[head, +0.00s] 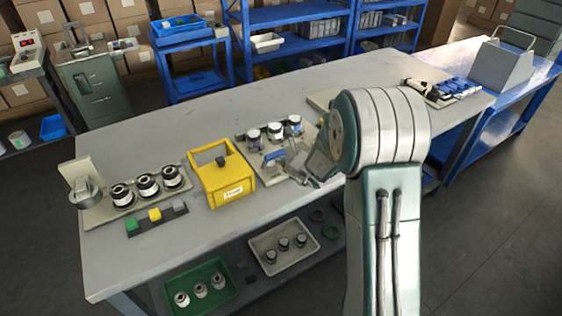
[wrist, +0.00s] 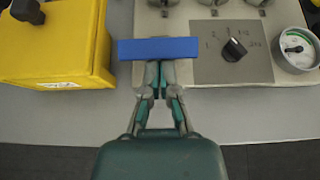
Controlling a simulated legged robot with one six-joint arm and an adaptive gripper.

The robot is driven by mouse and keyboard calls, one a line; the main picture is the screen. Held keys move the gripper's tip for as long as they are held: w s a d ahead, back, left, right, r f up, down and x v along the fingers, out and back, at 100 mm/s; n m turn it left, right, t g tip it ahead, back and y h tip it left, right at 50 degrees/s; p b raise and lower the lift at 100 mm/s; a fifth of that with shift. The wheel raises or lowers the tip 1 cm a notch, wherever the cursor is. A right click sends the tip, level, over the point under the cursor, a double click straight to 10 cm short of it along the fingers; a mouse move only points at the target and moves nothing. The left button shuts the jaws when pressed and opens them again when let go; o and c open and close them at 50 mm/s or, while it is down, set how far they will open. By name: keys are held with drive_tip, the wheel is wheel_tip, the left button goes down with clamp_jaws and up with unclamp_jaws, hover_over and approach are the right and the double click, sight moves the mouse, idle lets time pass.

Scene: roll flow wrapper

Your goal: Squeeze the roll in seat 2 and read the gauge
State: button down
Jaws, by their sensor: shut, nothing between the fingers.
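A light fixture plate (head: 248,150) with three rolls (head: 275,131) in a row stands right of the yellow box. In the wrist view only the bottoms of the seats (wrist: 212,4) show at the top edge; seat numbers cannot be read. A blue bar (wrist: 158,48) lies across the plate's front left. My gripper (wrist: 157,68) is shut and empty, its fingertips at the bar's near edge; contact cannot be told. A black selector knob (wrist: 235,48) with marks around it sits right of the bar. A round gauge (wrist: 296,48) with a green band is at the right; its reading is not legible.
The yellow box (head: 225,180) with a black knob stands close left of my gripper. The table's front strip (wrist: 60,122) is clear. My arm hides part of the table's right.

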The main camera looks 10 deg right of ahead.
drive_tip(key=shift+w+a+r, duration=0.1)
drive_tip(key=shift+w+r, duration=0.1)
drive_tip(key=shift+w+a+r+g, duration=0.25)
drive_tip(key=shift+w+r, duration=0.15)
drive_tip(key=shift+w, duration=0.25)
drive_tip(key=shift+w+a+r+g, duration=0.15)
drive_tip(key=shift+w+r+g, duration=0.1)
drive_tip(key=shift+w+r, duration=0.25)
drive_tip(key=shift+w+a+r, duration=0.1)
drive_tip(key=shift+w+a, duration=0.15)
drive_tip(key=shift+w, duration=0.6)
drive_tip(key=shift+w+a+r, duration=0.1)
drive_tip(key=shift+w+a, duration=0.2)
drive_tip(key=shift+w, duration=0.5)
drive_tip(key=shift+w+a+r, duration=0.1)
drive_tip(key=shift+w+a, duration=0.15)
drive_tip(key=shift+w, duration=0.7)
drive_tip(key=shift+r, duration=0.1)
drive_tip(key=s+d+r, duration=0.1)
drive_tip(key=s+r, duration=0.4)
drive_tip(key=r, duration=0.6)
drive_tip(key=shift+d+r, duration=0.3)
drive_tip(key=shift+d, duration=0.1)
